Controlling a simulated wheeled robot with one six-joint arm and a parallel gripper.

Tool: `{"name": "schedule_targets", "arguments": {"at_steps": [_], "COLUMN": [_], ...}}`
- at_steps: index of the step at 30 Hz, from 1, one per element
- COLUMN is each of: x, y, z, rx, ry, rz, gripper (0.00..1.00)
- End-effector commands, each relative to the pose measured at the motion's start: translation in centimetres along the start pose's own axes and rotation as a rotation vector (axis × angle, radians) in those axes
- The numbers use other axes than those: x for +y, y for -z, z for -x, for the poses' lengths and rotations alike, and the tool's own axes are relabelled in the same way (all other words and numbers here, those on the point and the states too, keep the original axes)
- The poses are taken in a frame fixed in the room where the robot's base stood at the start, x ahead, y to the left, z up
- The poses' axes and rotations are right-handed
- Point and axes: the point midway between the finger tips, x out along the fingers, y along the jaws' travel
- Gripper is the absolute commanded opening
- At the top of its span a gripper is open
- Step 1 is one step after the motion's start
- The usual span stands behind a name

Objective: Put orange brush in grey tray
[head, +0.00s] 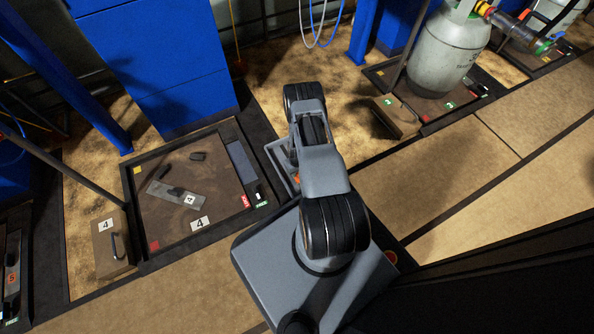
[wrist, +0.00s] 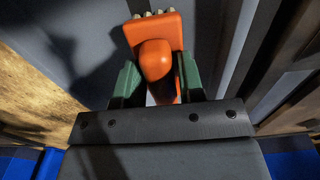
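The orange brush (wrist: 156,30) is in the wrist view, its handle end towards me and pale bristle tufts along its far edge. My gripper (wrist: 158,72) has its two green fingers against both sides of the handle, shut on it. The grey tray (head: 279,157) shows partly in the head view, left of my arm, which hides the rest of it. In the wrist view a grey tray-like surface (wrist: 95,28) lies behind the brush, with a pale rim on the right. I cannot tell whether the brush touches it. A small orange patch shows beside my arm in the head view.
A blue cabinet (head: 160,65) stands behind. A brown scale platform (head: 180,225) with small dark parts and number 4 labels lies left. A grey gas cylinder (head: 447,50) stands on another platform at the upper right. The tan floor (head: 440,185) at right is mostly clear.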

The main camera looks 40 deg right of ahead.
Motion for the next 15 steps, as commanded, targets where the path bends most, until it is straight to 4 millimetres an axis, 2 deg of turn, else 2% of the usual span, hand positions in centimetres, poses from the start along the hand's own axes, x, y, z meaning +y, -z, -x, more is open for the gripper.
{"name": "schedule_targets", "arguments": {"at_steps": [1, 5, 12, 15], "x": [0.0, 0.0, 0.0, 0.0], "y": [0.0, 0.0, 0.0, 0.1], "z": [0.0, 0.0, 0.1, 1.0], "rx": [0.0, 0.0, 0.0, 0.001], "ry": [0.0, 0.0, 0.0, 0.0], "rz": [0.0, 0.001, 0.001, 0.001], "gripper": [0.41, 0.53, 0.53, 0.53]}}
